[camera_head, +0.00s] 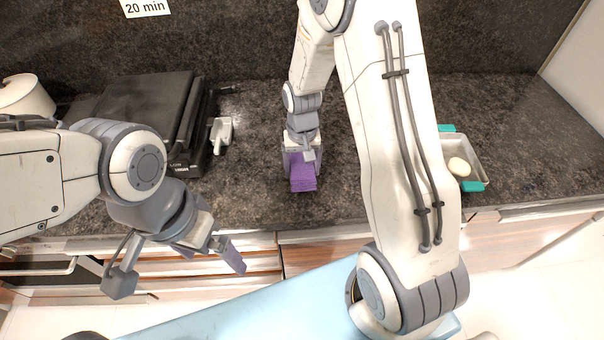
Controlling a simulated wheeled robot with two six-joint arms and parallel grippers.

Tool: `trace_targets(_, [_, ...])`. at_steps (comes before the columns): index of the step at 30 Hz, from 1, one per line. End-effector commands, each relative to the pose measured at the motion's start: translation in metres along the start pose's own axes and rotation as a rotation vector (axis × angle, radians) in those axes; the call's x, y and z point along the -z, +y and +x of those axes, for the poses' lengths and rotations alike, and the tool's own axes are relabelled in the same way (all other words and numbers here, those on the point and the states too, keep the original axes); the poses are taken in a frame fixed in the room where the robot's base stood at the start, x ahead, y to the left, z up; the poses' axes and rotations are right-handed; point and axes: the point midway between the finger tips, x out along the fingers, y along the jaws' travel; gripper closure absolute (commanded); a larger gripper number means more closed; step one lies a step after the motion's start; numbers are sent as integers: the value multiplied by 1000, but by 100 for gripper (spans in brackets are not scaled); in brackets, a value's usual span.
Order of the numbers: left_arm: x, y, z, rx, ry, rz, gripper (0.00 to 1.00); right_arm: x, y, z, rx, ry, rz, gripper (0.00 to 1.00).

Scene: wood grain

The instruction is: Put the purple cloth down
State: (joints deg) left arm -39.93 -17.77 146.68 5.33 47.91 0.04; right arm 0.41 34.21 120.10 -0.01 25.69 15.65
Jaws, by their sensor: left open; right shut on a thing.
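The purple cloth (303,183) is a small folded block near the front part of the dark stone counter (262,170). My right gripper (302,160) points down and is shut on the cloth. I cannot tell whether the cloth touches the counter or hangs just above it. My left gripper (212,258) is open and empty, in front of the counter's edge at the lower left. Its fingers have purple-grey pads.
A black grill (145,108) stands at the back left, with a white piece (221,132) beside it. A metal tray with teal ends (470,150) holds a pale egg-shaped thing (459,167) at the right, partly behind my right arm. Counter around the cloth is clear.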

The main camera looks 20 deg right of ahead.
Motion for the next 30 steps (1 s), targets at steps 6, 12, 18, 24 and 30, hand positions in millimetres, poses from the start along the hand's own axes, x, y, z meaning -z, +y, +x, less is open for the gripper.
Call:
trace_targets(6, [1,1,-10,0,0,0,0,-1,0,29,-1,-5,0,80])
trace_targets(12, [1,1,-10,0,0,-1,0,0,0,39,0,1,0,80])
trace_targets(18, [0,1,-9,0,0,0,0,0,0,40,0,0,0,80])
trace_targets(24, [0,0,-7,0,0,0,0,0,0,44,0,0,0,4])
trace_targets(30, [0,0,-6,0,0,0,0,0,1,45,-1,-1,-1,0])
